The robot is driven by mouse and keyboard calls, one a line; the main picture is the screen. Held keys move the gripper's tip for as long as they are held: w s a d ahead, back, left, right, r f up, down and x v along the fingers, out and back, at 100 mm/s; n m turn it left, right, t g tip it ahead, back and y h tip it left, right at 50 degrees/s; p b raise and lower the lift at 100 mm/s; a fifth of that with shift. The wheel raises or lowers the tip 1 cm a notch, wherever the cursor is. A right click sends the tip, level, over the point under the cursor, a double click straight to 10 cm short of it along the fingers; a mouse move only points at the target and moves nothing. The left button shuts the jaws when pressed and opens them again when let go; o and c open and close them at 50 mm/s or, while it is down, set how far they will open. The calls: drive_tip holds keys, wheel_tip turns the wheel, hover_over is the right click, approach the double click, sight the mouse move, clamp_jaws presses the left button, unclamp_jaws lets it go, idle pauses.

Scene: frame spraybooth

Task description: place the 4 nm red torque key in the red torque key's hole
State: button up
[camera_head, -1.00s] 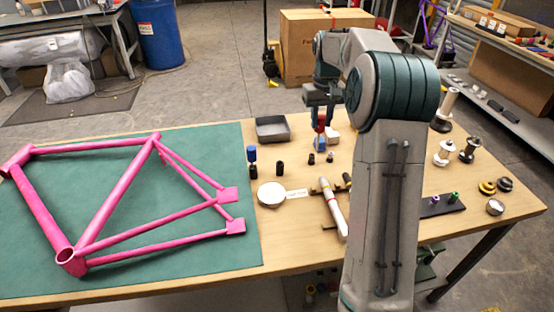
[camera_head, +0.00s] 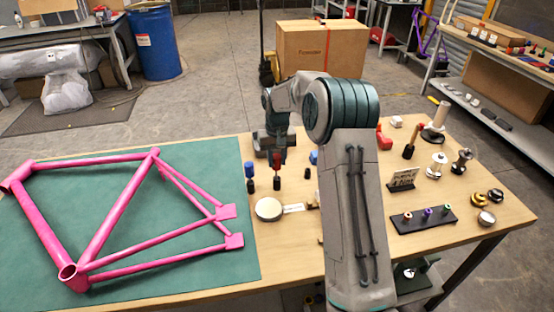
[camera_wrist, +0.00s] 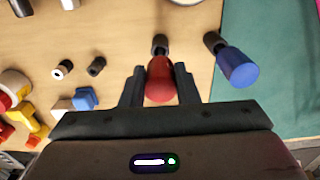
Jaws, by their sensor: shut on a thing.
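The red torque key (camera_head: 277,161) is between the fingers of my gripper (camera_head: 277,153), which is shut on it. It is roughly upright, directly above or in a small black cylinder (camera_head: 277,184) on the table. In the wrist view the red key's rounded top (camera_wrist: 159,88) sits between the two fingers (camera_wrist: 160,88), with the black cylinder (camera_wrist: 160,44) just beyond it. I cannot tell whether its tip is inside the hole. The blue torque key (camera_head: 250,171) stands beside it in another black holder, also in the wrist view (camera_wrist: 238,72).
A pink bike frame (camera_head: 108,205) lies on the green mat (camera_head: 190,265) to the left. A round pale disc (camera_head: 269,209) lies in front of the black cylinder. Black cylinders (camera_wrist: 97,66) and a blue block (camera_wrist: 84,98) are nearby. A dark rack (camera_head: 440,221) and a sign (camera_head: 402,179) stand right.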

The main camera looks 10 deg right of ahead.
drive_tip(key=shift+f, duration=0.6)
drive_tip(key=shift+f, duration=0.1)
drive_tip(key=shift+f, duration=0.15)
drive_tip(key=o, duration=1)
drive_tip(key=shift+r, duration=0.2)
